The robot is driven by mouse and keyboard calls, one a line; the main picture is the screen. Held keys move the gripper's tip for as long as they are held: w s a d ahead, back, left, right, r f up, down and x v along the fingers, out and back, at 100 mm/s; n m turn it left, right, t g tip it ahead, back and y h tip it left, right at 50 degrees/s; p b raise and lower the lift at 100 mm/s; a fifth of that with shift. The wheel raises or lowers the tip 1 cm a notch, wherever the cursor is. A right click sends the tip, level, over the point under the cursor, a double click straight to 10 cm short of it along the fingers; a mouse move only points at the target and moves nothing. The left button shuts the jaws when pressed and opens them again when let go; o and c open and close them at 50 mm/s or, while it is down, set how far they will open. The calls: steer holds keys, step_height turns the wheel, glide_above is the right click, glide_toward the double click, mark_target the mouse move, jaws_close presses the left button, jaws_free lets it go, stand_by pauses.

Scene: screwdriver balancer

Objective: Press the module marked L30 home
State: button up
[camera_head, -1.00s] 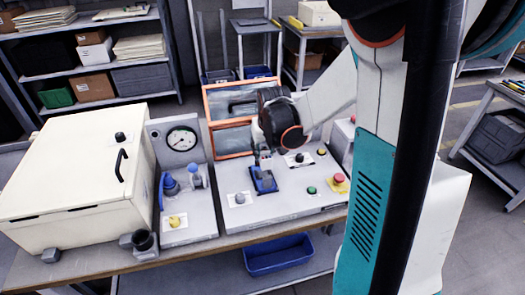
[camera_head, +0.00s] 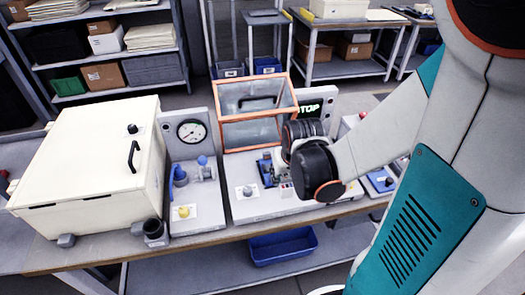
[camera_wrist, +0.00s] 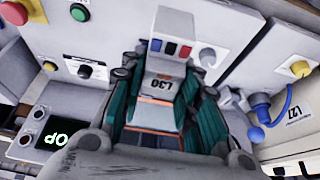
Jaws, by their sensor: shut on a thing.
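The module (camera_wrist: 161,84), a light grey block marked L30, is in the middle of the wrist view. Red and blue squares show on its upper end. The teal-padded fingers of my gripper (camera_wrist: 160,100) are shut on it from both sides. The module's lower part is hidden by the gripper, and I cannot tell how deep it sits.
A clear guard with an orange frame (camera_head: 252,133) stands behind the panel. A green-lit display (camera_head: 315,107) is beside it. A pressure gauge (camera_head: 190,131), blue valves (camera_head: 180,175) and a cream box (camera_head: 90,165) are to the left. A blue bin (camera_head: 283,246) is below the bench.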

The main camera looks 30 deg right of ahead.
steer(key=shift+w+d+f+b, duration=0.6)
steer(key=shift+w+f, duration=0.4)
steer(key=shift+w, duration=1.4)
steer(key=shift+w+d+f+b, duration=0.35)
steer(key=shift+w+d+f, duration=0.5)
steer(key=shift+w, duration=1.5)
steer(key=shift+w+d+f+b, duration=0.55)
steer(key=shift+w+f, duration=0.55)
steer(key=shift+w, duration=1.3)
steer(key=shift+f+b, duration=0.6)
steer(key=shift+f, duration=0.05)
steer(key=shift+f, duration=0.1)
jaws_close()
steer(key=o, duration=1.3)
jaws_free()
steer(key=shift+c, duration=0.2)
steer(key=v, duration=1.2)
